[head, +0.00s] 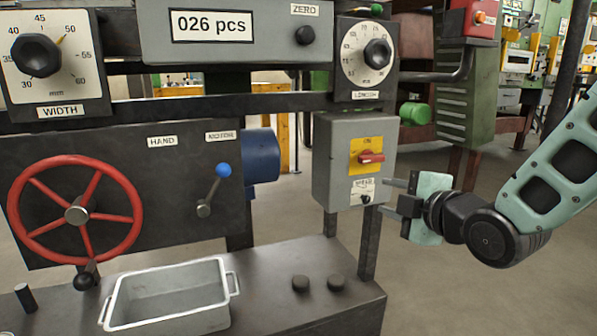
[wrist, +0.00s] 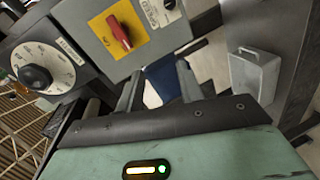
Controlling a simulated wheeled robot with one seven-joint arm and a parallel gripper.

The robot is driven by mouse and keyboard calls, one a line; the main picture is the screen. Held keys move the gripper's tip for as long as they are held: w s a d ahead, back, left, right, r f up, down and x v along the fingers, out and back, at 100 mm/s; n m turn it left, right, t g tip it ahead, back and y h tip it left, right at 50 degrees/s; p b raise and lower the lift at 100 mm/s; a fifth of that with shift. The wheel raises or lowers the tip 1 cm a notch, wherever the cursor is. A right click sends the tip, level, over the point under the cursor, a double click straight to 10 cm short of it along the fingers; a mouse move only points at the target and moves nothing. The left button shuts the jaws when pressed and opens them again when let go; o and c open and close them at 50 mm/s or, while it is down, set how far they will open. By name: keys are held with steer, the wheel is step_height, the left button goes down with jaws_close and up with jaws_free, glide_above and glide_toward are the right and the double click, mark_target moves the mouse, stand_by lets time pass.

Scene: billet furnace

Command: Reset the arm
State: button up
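My gripper (head: 392,194) is at the right of the head view, at the end of my pale green arm. Its two fingers point left, towards the grey switch box (head: 330,155). In the wrist view the two fingers (wrist: 158,88) stand apart with nothing between them. The box carries a red rotary switch (head: 371,157) on a yellow plate and a small black speed knob (head: 366,198) below it. The red switch also shows in the wrist view (wrist: 119,32). The fingertips are close to the box's right side; I cannot tell whether they touch it.
A red handwheel (head: 129,190), a blue-knobbed lever (head: 214,189) and a grey tray (head: 118,296) are at the left. The LENGTH dial (head: 357,75) is above the box. Two black buttons (head: 318,283) sit on the bench. Open floor lies below my arm at right.

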steer(key=s+a+f+m+g+h+p, duration=0.25)
steer(key=s+m+g, duration=0.4)
steer(key=s, duration=0.75)
steer(key=s+a+f+m+g+h+p, duration=0.15)
steer(key=s+a+m+g+p, duration=0.3)
steer(key=s+g, duration=0.6)
steer(key=s+r+t+p, duration=0.1)
steer(key=s+r+p, duration=0.1)
steer(key=r+p, duration=1.6)
steer(key=s+d+r+t+p, duration=0.1)
steer(key=s+r+p, duration=0.1)
steer(key=r+p, duration=1.7)
steer(key=shift+d+r+m, duration=0.15)
steer(key=shift+r+m, duration=0.15)
steer(key=shift+r, duration=0.55)
